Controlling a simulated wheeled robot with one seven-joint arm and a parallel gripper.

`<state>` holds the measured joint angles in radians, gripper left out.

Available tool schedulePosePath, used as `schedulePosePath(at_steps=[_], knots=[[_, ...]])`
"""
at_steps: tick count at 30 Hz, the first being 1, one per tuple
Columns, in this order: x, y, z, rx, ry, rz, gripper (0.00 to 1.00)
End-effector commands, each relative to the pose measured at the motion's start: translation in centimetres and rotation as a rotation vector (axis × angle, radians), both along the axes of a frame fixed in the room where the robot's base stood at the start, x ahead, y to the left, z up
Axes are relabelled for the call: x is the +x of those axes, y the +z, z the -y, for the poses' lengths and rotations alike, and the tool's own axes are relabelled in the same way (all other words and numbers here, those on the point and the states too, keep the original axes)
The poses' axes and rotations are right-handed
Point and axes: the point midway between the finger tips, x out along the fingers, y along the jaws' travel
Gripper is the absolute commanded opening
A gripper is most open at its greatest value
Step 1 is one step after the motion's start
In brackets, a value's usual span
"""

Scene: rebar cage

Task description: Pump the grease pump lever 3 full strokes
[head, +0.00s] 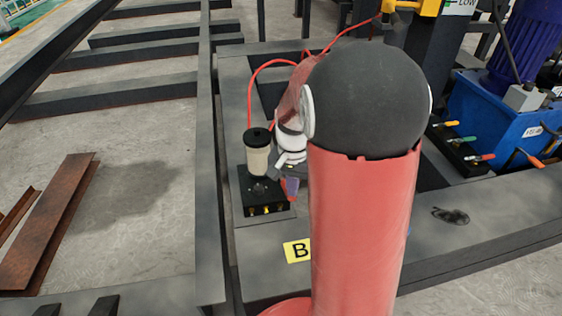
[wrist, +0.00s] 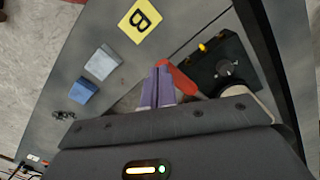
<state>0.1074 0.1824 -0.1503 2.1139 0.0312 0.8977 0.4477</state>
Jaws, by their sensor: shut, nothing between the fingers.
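The grease pump (head: 264,205) is a black block with a beige, black-capped reservoir (head: 257,158), standing on the dark steel beam left of my arm in the head view. In the wrist view its black body (wrist: 213,68) is at the right, with the reservoir (wrist: 240,93) partly hidden by my gripper housing. The red pump lever (wrist: 179,79) shows beside my fingertips, on their right; its lower part is hidden. My gripper (wrist: 157,72) has two purple fingers shut together, empty. In the head view my gripper (head: 291,188) is just right of the pump. Contact with the lever cannot be told.
A yellow "B" label (head: 297,250) lies on the beam in front of the pump. A grey block (wrist: 102,62) and a blue block (wrist: 86,91) sit nearby. A red hose (head: 252,85) arches behind the pump. A blue machine (head: 490,125) with coloured levers stands right.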

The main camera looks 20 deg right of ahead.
Motion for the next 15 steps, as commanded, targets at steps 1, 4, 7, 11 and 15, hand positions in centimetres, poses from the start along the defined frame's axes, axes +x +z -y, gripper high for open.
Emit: schedulePosePath(at_steps=[1,4,7,11,15], knots=[[-0.12,-0.42,-0.03,0.000,0.000,0.000,0.00],[-0.20,-0.49,-0.04,0.000,0.000,0.000,0.00],[-0.19,-0.42,-0.04,0.000,0.000,0.000,0.00],[-0.19,-0.46,-0.04,0.000,0.000,0.000,0.00],[-0.35,-0.98,-0.08,0.000,0.000,0.000,0.00]])
